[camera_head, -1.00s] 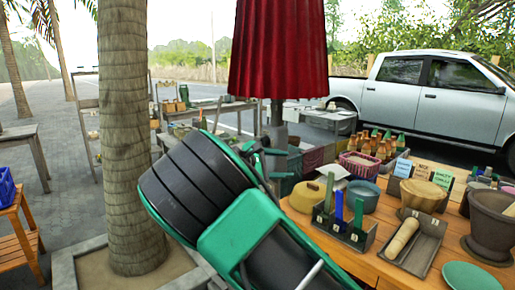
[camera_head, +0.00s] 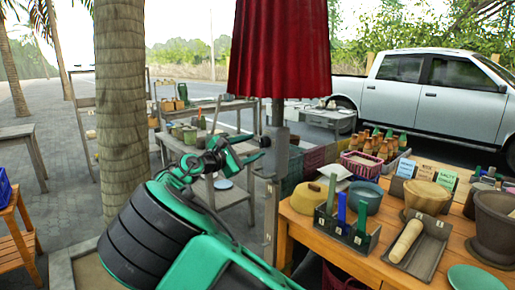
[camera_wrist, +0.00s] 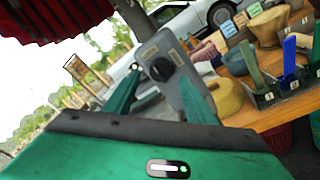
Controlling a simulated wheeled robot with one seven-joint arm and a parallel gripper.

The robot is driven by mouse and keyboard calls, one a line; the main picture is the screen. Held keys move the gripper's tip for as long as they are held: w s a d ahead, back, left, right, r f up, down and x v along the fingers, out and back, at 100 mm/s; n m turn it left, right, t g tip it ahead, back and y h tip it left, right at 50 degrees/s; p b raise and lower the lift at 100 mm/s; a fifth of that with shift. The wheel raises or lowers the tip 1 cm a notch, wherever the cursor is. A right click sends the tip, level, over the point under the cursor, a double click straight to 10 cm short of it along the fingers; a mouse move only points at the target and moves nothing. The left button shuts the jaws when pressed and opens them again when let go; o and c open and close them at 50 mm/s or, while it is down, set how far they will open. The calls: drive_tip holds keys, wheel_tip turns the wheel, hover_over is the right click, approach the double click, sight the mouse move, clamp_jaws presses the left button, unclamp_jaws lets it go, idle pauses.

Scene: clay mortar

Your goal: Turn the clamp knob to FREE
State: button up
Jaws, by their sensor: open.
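The clamp knob (camera_wrist: 160,69) is a dark round knob on a grey plate (camera_wrist: 181,92) fixed to the umbrella pole. In the wrist view it appears between my two green fingers, ahead of them. I cannot read its setting. My gripper (camera_wrist: 171,80) is open and empty, with its fingers apart on either side of the knob in the picture; contact cannot be told. In the head view my gripper (camera_head: 258,149) is left of the pole (camera_head: 277,140), under the red umbrella (camera_head: 279,50). The knob is not made out there.
A wooden stall table on the right holds a brush rack (camera_head: 347,232), a tray with a rolling pin (camera_head: 419,247), bowls and a mortar (camera_head: 492,228). A palm trunk (camera_head: 122,110) stands left of my arm. A grey shelf table (camera_head: 225,195) stands behind.

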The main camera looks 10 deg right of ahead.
sight(262, 143)
drive_tip(key=shift+x, duration=1.7)
drive_tip(key=c, duration=1)
drive_tip(key=shift+c, duration=0.2)
